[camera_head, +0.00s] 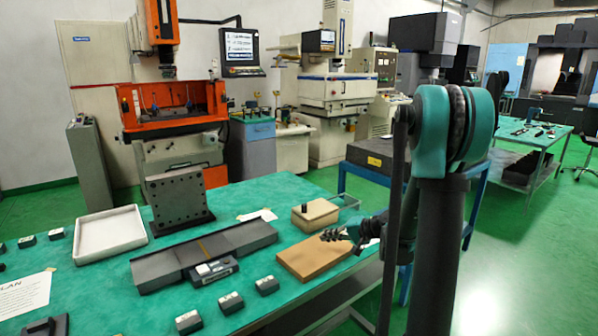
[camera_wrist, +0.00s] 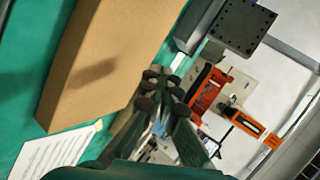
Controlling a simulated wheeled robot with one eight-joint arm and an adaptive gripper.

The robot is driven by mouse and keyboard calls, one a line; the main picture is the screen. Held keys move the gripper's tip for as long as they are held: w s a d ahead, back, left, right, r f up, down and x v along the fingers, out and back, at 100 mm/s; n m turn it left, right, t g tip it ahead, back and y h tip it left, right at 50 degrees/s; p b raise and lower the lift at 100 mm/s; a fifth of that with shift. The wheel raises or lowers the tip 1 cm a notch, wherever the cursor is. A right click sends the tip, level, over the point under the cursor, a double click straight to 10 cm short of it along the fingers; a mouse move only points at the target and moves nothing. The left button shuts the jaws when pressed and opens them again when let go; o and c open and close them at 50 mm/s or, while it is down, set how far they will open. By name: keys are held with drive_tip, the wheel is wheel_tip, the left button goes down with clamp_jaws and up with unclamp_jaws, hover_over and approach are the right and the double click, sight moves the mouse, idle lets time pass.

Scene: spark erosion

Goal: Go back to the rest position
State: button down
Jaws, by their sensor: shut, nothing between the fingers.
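My gripper (camera_head: 335,235) is at the end of my arm, above the far right corner of a flat brown board (camera_head: 314,258) on the green table. In the wrist view my gripper (camera_wrist: 160,82) has its dark fingertips close together, with nothing held between them. The brown board fills the upper left of the wrist view (camera_wrist: 105,60). I cannot tell the exact gap between the fingers and the board. My arm's teal joint stands at the right of the head view and hides part of the room behind it.
The green table (camera_head: 100,290) holds a white tray (camera_head: 108,234), a dark angle plate (camera_head: 177,200), a long grey block (camera_head: 205,254), a tan box (camera_head: 315,214) and several small dark blocks. An orange machine (camera_head: 172,105) stands behind. Green floor (camera_head: 535,240) is open at the right.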

drive_tip(key=s+d+f+n+g+h, duration=0.1)
drive_tip(key=s+d+f+h, duration=0.1)
drive_tip(key=s, duration=0.7)
drive_tip(key=s+d+f+n+h, duration=0.2)
drive_tip(key=s+d+h, duration=0.2)
drive_tip(key=s, duration=0.5)
drive_tip(key=s+d+f+n+g+h, duration=0.1)
drive_tip(key=s+h, duration=0.3)
drive_tip(key=s, duration=0.5)
drive_tip(key=shift+s+d+f+n+g, duration=0.25)
drive_tip(key=shift+d+f, duration=0.2)
drive_tip(key=shift+d, duration=0.45)
